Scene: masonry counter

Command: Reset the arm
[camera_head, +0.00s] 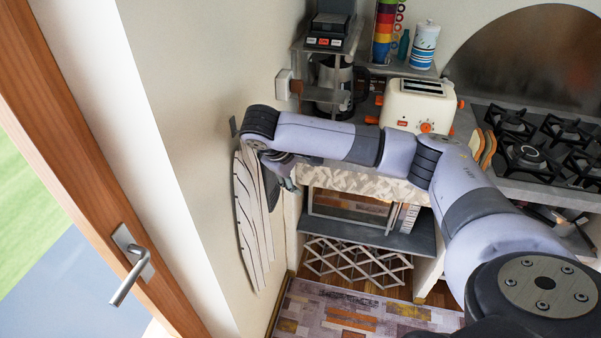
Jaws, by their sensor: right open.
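My right arm (480,205) comes in from the lower right, bends at the elbow above the counter and reaches left to the wall. Its gripper (288,180) is at the far end, under the wrist, close to the wall. The gripper is small and partly hidden by the wrist; it is open, and I see nothing held in it. A pale slatted object (250,215) hangs on the wall just left of the gripper. I cannot tell whether the two touch. My left gripper is not in view.
A cream toaster (418,106) stands behind the forearm on the masonry counter (350,181). A black gas hob (545,145) is at the right. A coffee machine (333,85) stands in the corner. A door handle (132,268) is at the left. A patterned rug (350,312) covers the floor.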

